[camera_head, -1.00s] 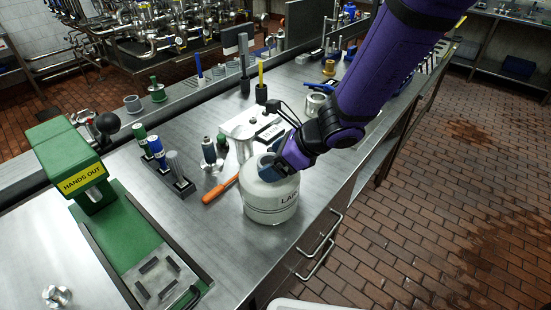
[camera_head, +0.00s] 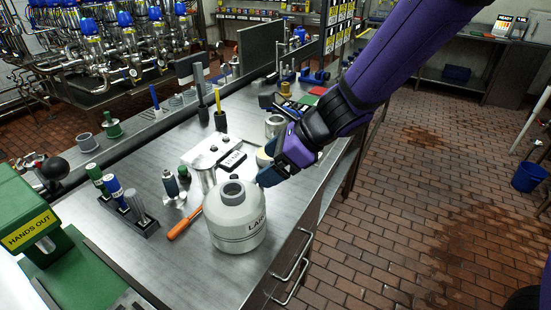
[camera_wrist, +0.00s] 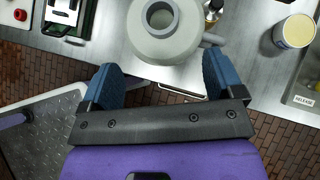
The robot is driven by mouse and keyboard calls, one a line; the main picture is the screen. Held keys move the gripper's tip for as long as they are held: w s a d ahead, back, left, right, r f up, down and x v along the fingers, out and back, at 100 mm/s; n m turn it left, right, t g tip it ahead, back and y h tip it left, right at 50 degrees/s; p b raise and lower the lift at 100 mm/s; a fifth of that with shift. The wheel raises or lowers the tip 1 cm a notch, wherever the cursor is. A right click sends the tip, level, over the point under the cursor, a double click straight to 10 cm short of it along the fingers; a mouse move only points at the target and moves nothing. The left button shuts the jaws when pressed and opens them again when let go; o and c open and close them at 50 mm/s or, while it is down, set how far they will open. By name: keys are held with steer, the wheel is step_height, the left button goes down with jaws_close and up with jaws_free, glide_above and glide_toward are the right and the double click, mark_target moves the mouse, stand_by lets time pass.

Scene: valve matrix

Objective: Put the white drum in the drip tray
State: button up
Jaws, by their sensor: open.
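The white drum (camera_head: 237,222) stands upright on the steel counter near its front edge. It has a grey neck and dark lettering on its side, and it also shows at the top of the wrist view (camera_wrist: 146,42). My gripper (camera_head: 270,174) is open and empty, beside the drum on its right in the head view. In the wrist view its blue fingers (camera_wrist: 160,78) are spread wide, with the drum ahead of them and not gripped. I cannot identify the drip tray for certain. A metal surface labelled RELEASE (camera_wrist: 302,98) is cut off at the right of the wrist view.
An orange-handled tool (camera_head: 186,222) lies left of the drum. A rack of bottles (camera_head: 128,212), a dark-topped bottle (camera_head: 171,184) and a metal cylinder (camera_head: 206,176) stand nearby. A green HANDS OUT machine (camera_head: 25,225) is at left. The brick floor (camera_head: 420,210) right of the counter is largely clear.

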steer(key=shift+d+r, duration=0.4)
steer(key=s+d+r+n+h, duration=0.1)
steer(key=s+d+r+n, duration=0.2)
steer(key=d, duration=0.4)
steer(key=s+d+r+n+t+h, duration=0.1)
steer(key=s+d+r+n+h, duration=0.1)
steer(key=d+r+n, duration=0.4)
steer(key=s+d+r+n+t+h, duration=0.1)
steer(key=s+d+r+n, duration=0.3)
steer(key=d, duration=0.4)
steer(key=s+n, duration=0.1)
steer(key=n, duration=0.1)
steer(key=shift+d+r+n+h, duration=0.2)
steer(key=shift+r+n+h, duration=0.1)
steer(key=shift+r+h, duration=0.1)
steer(key=shift+o, duration=0.4)
steer(key=s+d+r+n+t+h, duration=0.2)
steer(key=s+d+n+h, duration=0.2)
steer(key=d, duration=0.4)
steer(key=shift+s+d+r, duration=0.15)
steer(key=shift+s+d, duration=0.2)
steer(key=shift+s, duration=0.4)
steer(key=shift+w, duration=0.1)
